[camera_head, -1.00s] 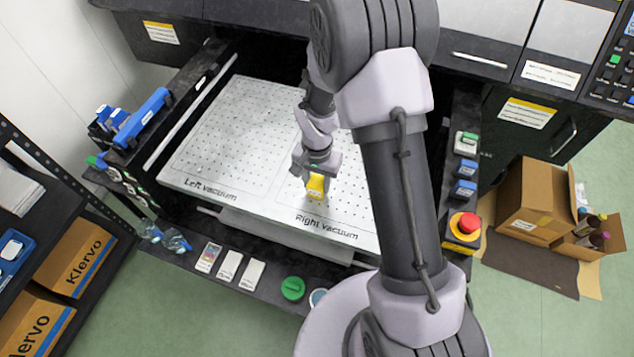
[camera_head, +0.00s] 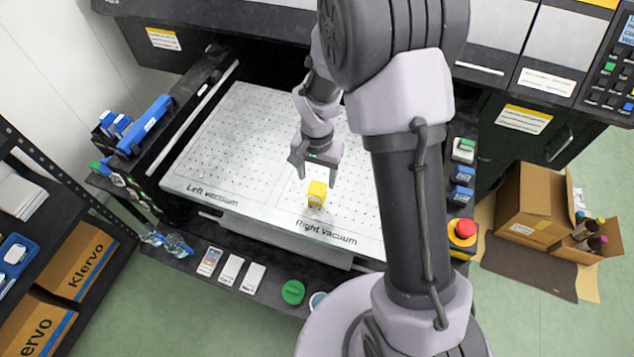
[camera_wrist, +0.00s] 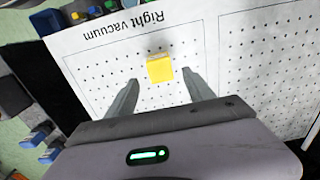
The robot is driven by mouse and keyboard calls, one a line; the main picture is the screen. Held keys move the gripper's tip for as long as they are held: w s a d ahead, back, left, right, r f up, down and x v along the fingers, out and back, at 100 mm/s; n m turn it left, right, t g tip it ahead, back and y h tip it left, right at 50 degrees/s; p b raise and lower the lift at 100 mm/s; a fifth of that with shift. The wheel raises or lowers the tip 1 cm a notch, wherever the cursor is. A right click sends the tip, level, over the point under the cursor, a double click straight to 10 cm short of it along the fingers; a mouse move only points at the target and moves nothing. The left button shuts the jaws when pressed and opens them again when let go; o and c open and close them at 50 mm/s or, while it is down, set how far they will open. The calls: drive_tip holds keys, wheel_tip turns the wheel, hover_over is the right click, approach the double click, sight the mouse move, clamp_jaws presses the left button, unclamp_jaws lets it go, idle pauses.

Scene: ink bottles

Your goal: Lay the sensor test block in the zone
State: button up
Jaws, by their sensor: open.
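The yellow sensor test block (camera_head: 317,193) stands on the perforated white plate (camera_head: 235,125), in the section labelled "Right vacuum", close to that label. My gripper (camera_head: 313,178) is open and empty, above and behind the block. In the wrist view the block (camera_wrist: 160,68) lies ahead of and between the two spread fingers (camera_wrist: 160,93), with a gap on both sides. Nothing touches it there. No separate outline of a zone shows apart from the printed plate sections. My arm hides part of the plate's right side.
Bare plate surrounds the block, including the "Left vacuum" section. White cards (camera_head: 231,270) and a green round button (camera_head: 293,292) are on the front ledge. A red emergency button (camera_head: 464,230) and blue switches (camera_head: 461,194) line the right side. Open cardboard boxes (camera_head: 535,205) stand on the floor at right.

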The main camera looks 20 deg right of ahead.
wheel_tip(320, 180, up, 10)
drive_tip(key=p, duration=0.1)
wheel_tip(320, 180, up, 6)
drive_tip(key=t, duration=0.2)
hover_over(316, 190)
drive_tip(key=s, duration=0.3)
drive_tip(key=s+a+r+n+t+y, duration=0.2)
drive_tip(key=s+a+r+t, duration=0.1)
drive_tip(key=s+r, duration=0.8)
drive_tip(key=s, duration=0.4)
drive_tip(key=shift+s+a+r+n+t, duration=0.2)
drive_tip(key=shift+s+r+n+t, duration=0.05)
drive_tip(key=shift+r+n+t, duration=0.15)
drive_tip(key=shift+f, duration=0.15)
